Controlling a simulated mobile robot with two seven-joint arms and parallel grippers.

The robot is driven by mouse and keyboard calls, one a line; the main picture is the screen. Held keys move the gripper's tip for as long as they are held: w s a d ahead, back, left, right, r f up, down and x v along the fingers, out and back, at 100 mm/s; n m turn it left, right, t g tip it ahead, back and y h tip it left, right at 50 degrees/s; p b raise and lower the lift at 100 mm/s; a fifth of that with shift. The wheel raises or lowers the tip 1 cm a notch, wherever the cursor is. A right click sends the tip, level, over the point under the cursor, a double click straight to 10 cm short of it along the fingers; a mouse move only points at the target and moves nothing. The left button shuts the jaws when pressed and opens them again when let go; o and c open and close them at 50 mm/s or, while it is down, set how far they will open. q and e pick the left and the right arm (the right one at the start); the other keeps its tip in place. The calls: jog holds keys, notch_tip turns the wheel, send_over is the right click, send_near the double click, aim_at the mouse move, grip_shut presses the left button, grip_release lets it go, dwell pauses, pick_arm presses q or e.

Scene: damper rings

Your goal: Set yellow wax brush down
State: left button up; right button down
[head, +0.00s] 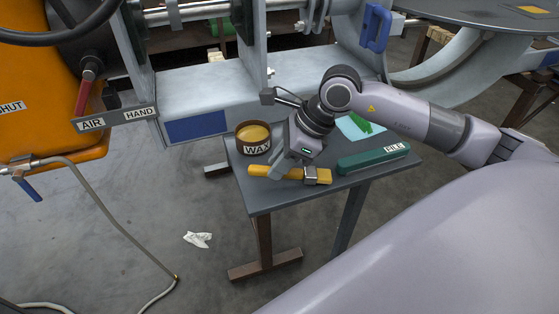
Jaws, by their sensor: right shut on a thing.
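The yellow wax brush (258,170) lies level at the front of the small grey table (262,200), with its grey metal band and bristle end to the right. My right gripper (278,172) comes down from above and is shut on its yellow handle. The fingers hide part of the handle. The brush is at or just above the tabletop; I cannot tell whether it touches. My left gripper is not in view.
A round tin labelled WAX (254,138) stands at the table's back left. A green case labelled FILE (373,158) lies at the right. A pale sheet with a green item (360,127) is behind. The front strip of the table is clear.

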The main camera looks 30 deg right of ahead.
jog(key=shift+a, duration=0.1)
jog(key=shift+w+f+g+h+p, duration=0.1)
jog(key=shift+f+g+h+p, duration=0.2)
jog(key=shift+h+p, duration=0.1)
jog(key=c, duration=1.3)
grip_release()
jog(key=o, duration=0.5)
jog(key=shift+o, duration=0.3)
